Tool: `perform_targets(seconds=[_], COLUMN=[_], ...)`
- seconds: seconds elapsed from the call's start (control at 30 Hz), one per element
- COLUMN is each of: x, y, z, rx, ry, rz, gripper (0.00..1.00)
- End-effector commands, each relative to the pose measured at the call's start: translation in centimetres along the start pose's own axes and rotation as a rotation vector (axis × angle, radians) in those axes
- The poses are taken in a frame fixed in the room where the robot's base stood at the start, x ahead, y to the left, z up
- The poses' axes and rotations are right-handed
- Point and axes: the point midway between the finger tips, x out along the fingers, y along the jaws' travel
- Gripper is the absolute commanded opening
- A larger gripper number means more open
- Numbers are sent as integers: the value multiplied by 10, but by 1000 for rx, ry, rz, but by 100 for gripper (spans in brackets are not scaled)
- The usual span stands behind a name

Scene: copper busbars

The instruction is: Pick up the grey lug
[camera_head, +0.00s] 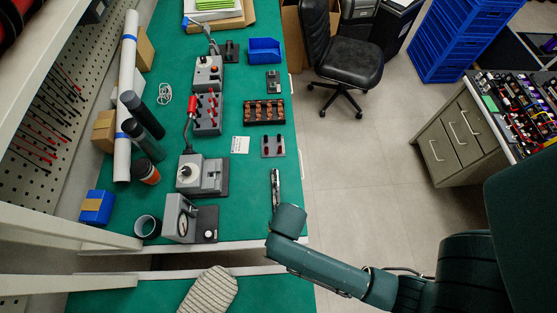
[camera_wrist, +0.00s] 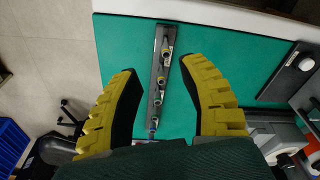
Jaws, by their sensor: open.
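A narrow dark rack (camera_wrist: 157,60) holds several small ring-ended lugs in a row on the green bench mat. The lug at its top end (camera_wrist: 168,38) looks grey in the wrist view; the other lugs sit lower along the strip, and their colours are too small to tell surely. My gripper (camera_wrist: 158,68) is open, its yellow ribbed fingers on either side of the rack with nothing between the pads held. The rack also shows in the head view (camera_head: 275,180), its near end close to my wrist, which hides my fingers there.
The bench edge runs close on the right, with open floor (camera_head: 350,150) beyond.

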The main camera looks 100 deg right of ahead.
Motion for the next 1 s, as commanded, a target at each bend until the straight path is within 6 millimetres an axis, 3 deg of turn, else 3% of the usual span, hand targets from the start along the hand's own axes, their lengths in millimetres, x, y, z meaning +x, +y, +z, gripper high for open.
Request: perform_targets(seconds=[0.03, 0.23, 0.47, 0.77, 1.0], x=[12, 32, 71, 75, 75], y=[0, -2, -8, -8, -8], z=[0, 0, 0, 0, 0], rx=[0, -1, 0, -1, -1], ry=[0, 0, 0, 1, 1], rz=[0, 0, 0, -1, -1], gripper=[42, 42, 42, 42, 0])
